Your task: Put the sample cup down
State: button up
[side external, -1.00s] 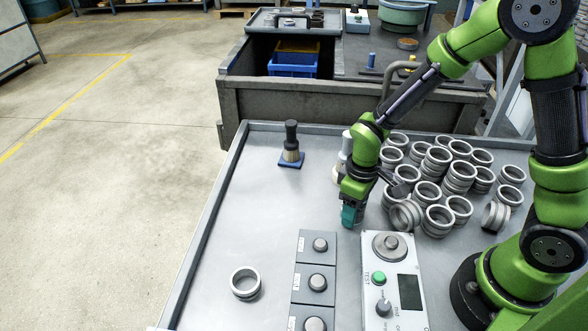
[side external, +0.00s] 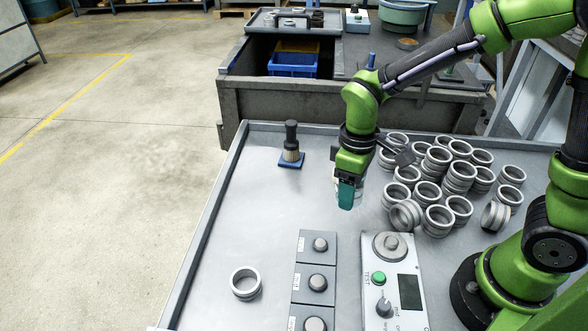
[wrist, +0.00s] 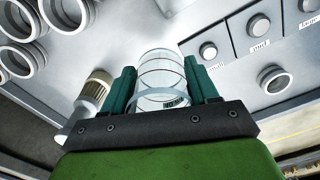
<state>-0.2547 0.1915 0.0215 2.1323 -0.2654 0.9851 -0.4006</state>
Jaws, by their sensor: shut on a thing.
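My gripper (side external: 347,193) is over the table, between the brush stand and the pile of rings, with its teal fingers pointing down. In the wrist view my gripper (wrist: 158,80) is shut around a clear, see-through sample cup (wrist: 160,72), one finger on each side of it. In the side view the cup is mostly hidden by the fingers and hard to make out. It appears held above the table, but the exact gap cannot be told.
A pile of grey metal rings (side external: 437,160) lies right of my gripper. A brush (side external: 291,145) stands behind left; one ring (side external: 245,283) lies front left.

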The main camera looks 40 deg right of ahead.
jog(key=shift+n, duration=0.3)
jog(key=a+f, duration=0.1)
jog(key=a, duration=0.2)
jog(key=s+a+f, duration=0.1)
jog(key=a, duration=0.2)
jog(key=s+a+f, duration=0.1)
jog(key=a, duration=0.3)
jog(key=shift+a+f, duration=0.1)
jog(key=shift+f, duration=0.2)
jog(key=shift+w+a+m, duration=0.35)
jog(key=shift+w+m, duration=0.05)
jog(key=shift+w, duration=0.15)
send_over(242, 235)
jog(key=shift+s+f, duration=0.15)
jog(key=shift+f, duration=2.35)
jog(key=shift+f, duration=0.15)
jog(key=o, duration=1)
jog(key=shift+o, duration=0.2)
